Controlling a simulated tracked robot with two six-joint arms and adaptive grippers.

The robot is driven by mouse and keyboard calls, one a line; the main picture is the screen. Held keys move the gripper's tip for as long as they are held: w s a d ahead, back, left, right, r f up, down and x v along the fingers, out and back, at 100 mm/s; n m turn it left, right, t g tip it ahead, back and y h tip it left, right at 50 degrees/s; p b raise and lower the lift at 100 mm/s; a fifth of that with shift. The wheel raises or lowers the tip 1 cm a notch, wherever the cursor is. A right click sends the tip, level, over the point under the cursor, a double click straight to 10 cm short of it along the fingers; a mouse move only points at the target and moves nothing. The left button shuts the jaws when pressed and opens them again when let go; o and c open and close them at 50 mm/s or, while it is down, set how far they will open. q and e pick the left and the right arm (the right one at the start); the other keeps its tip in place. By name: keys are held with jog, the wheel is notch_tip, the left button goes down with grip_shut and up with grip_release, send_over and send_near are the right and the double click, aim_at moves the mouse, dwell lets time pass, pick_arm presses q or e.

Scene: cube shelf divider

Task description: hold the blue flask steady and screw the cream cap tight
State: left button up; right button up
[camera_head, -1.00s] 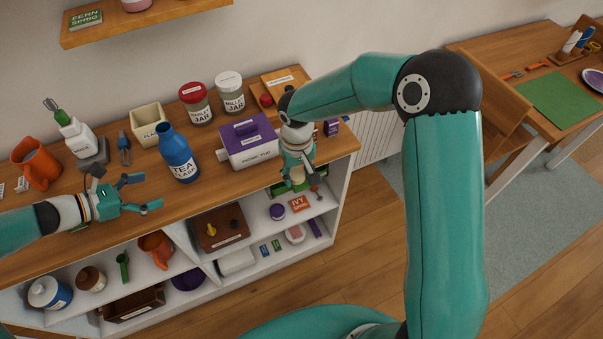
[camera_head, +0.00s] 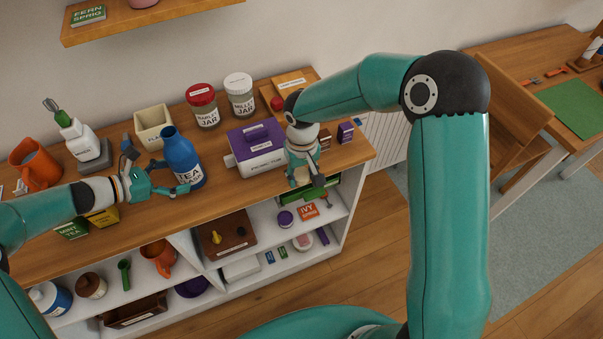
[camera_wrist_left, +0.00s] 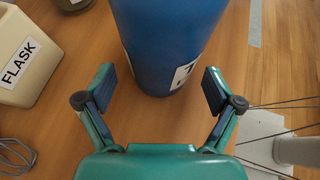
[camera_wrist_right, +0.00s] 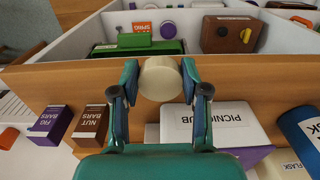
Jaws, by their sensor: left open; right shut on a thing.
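The blue tea flask (camera_head: 183,160) stands upright on the wooden shelf top, with its neck bare. In the left wrist view the flask (camera_wrist_left: 168,40) stands just ahead, between the spread fingers. My left gripper (camera_head: 172,190) is open around the flask's near side, apart from it or barely touching; I cannot tell which. The cream cap (camera_wrist_right: 160,78) is between the fingers of my right gripper (camera_wrist_right: 160,85), which is shut on it.
The picnic tub (camera_head: 257,163) stands between the flask and my right gripper. Jars (camera_head: 202,107) stand behind. A cream box labelled FLASK (camera_head: 154,117) is behind the flask. Nut bars (camera_wrist_right: 88,126) and fig bars (camera_wrist_right: 50,124) boxes stand near the right gripper. Open compartments lie below.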

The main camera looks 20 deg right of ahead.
pick_arm(q)
jog(key=shift+b+x, duration=0.5)
jog(key=shift+x, duration=0.95)
pick_arm(e)
jog(key=shift+f, duration=0.8)
pick_arm(q)
jog(key=shift+c, duration=0.2)
jog(key=c, duration=1.1)
jog(key=shift+c, duration=0.2)
pick_arm(e)
jog(key=shift+r, duration=2.5)
pick_arm(q)
jog(key=o, duration=1.3)
jog(key=shift+o, duration=0.2)
jog(key=shift+a, duration=0.1)
